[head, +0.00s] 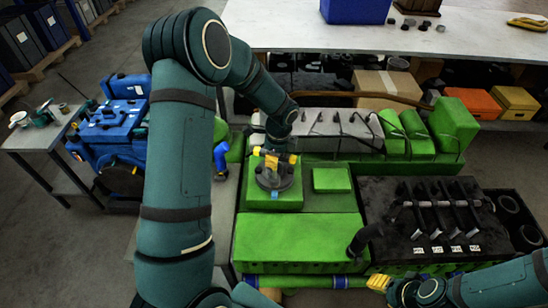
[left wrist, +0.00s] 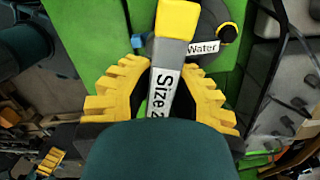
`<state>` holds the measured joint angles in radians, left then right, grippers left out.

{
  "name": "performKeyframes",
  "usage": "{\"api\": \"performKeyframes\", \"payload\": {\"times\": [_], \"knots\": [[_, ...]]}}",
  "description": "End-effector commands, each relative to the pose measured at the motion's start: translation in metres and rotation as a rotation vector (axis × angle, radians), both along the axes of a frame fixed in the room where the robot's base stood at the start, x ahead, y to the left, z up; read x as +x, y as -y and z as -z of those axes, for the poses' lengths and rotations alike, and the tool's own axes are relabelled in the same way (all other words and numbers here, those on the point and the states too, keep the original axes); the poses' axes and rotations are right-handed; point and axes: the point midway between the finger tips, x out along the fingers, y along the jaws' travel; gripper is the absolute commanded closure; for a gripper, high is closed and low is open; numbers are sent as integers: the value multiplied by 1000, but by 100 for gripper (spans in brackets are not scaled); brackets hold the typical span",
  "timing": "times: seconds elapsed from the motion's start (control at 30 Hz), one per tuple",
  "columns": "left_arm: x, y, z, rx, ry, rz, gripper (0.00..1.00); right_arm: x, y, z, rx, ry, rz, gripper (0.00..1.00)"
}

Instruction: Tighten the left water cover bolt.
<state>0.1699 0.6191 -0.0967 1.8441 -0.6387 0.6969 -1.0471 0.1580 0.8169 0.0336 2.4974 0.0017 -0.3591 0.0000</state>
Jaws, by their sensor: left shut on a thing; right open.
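The dark round water cover (head: 274,181) sits on the green engine block, partly under my left gripper. In the left wrist view the cover (left wrist: 211,22) bears a "Water" label. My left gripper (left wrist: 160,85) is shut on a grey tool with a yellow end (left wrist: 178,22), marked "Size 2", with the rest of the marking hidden. The yellow end lies over the cover; contact with a bolt cannot be told. A yellow-and-black fitting (left wrist: 228,33) shows at the cover's right, a small blue part (left wrist: 138,41) at its left. My right gripper (head: 378,283) is open and empty at lower right.
The green engine (head: 297,238) fills the middle. A black panel with several dark levers or pipes (head: 440,215) stands at its right. Behind is a white table (head: 380,40) with a blue bin (head: 355,10). A blue engine (head: 115,125) stands at left.

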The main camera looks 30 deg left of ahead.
Motion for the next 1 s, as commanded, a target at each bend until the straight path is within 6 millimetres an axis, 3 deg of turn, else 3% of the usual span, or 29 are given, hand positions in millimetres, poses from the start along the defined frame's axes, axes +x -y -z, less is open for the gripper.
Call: {"api": "performKeyframes", "payload": {"times": [0.2,0.37,1.0], "knots": [[0,0,-17,0,1,-2,100,0,0,-12,0,0,0,53],[1,0,-15,0,1,-30,100,0,0,-9,0,0,0,53],[1,1,-15,0,2,-669,100,0,0,6,0,0,0,53]]}}
